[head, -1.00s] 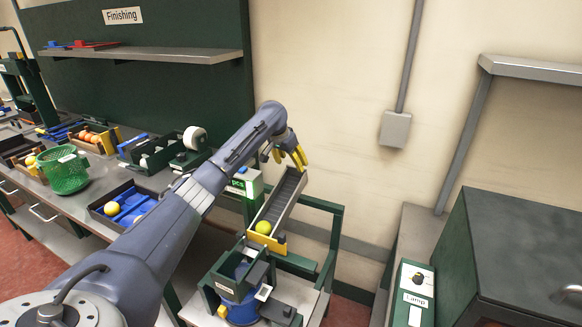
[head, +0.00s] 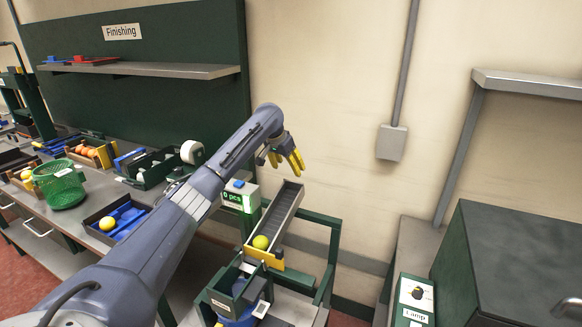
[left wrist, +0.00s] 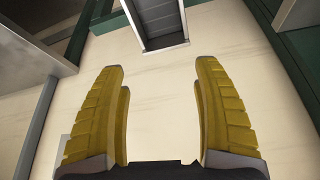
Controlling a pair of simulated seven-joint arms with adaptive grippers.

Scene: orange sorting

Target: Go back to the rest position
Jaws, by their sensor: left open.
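My left gripper (head: 287,161) has yellow fingers and is raised above the grey sloping chute (head: 287,212), in front of the cream wall. In the left wrist view, its two fingers (left wrist: 160,110) are spread wide with nothing between them. The chute's end (left wrist: 160,42) shows beyond the fingers, apart from them. A yellow ball (head: 261,242) rests at the chute's low end, by its yellow lip. My right gripper is not in view.
A counter box (head: 240,196) reading "0 pcs" stands left of the chute. A green basket (head: 62,188) and a tray (head: 92,222) with a yellow ball are on the bench. A shelf (head: 150,68) hangs behind. A dark green cabinet (head: 515,240) stands at the right.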

